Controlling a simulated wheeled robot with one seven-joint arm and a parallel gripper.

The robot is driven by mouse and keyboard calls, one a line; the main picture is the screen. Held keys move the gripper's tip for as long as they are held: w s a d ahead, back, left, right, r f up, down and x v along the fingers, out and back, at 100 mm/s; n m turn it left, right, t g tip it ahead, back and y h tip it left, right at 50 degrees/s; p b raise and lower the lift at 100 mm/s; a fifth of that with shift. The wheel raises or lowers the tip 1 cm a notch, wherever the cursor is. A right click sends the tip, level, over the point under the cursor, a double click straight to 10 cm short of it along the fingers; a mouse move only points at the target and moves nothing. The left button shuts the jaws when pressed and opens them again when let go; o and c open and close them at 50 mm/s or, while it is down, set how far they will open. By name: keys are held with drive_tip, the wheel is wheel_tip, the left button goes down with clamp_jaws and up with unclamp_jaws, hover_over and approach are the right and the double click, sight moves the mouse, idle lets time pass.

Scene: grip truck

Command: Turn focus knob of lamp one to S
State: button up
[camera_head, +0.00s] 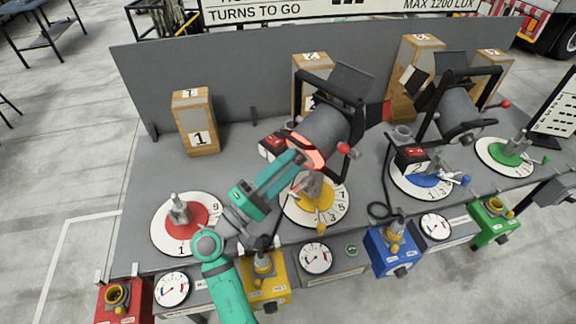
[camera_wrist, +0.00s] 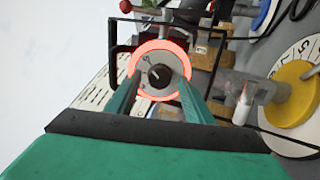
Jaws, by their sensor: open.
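A grey lamp (camera_head: 325,132) with black side flaps stands over the yellow-centred dial; I take it as lamp one. Its rear face has a glowing red-orange rim (camera_head: 307,152), also seen in the wrist view (camera_wrist: 184,62). The dark round focus knob (camera_wrist: 159,76) sits in the middle of that face, with a pale pointer line and small marks around it too small to read surely. My gripper (camera_head: 297,160) is open at the lamp's rear. In the wrist view its teal fingers (camera_wrist: 160,84) stand either side of the knob; I cannot tell whether they touch it.
A second lamp (camera_head: 458,112) stands to the right over a blue-centred dial (camera_head: 424,178). A red-ball handle (camera_head: 344,149) juts beside the first lamp. The yellow dial (camera_head: 318,205) lies below my gripper. Wooden blocks (camera_head: 195,122) stand behind. The red-centred dial (camera_head: 188,222) is left.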

drive_tip(key=v, duration=1)
drive_tip(key=shift+s+a, duration=0.25)
drive_tip(key=shift+f, duration=0.1)
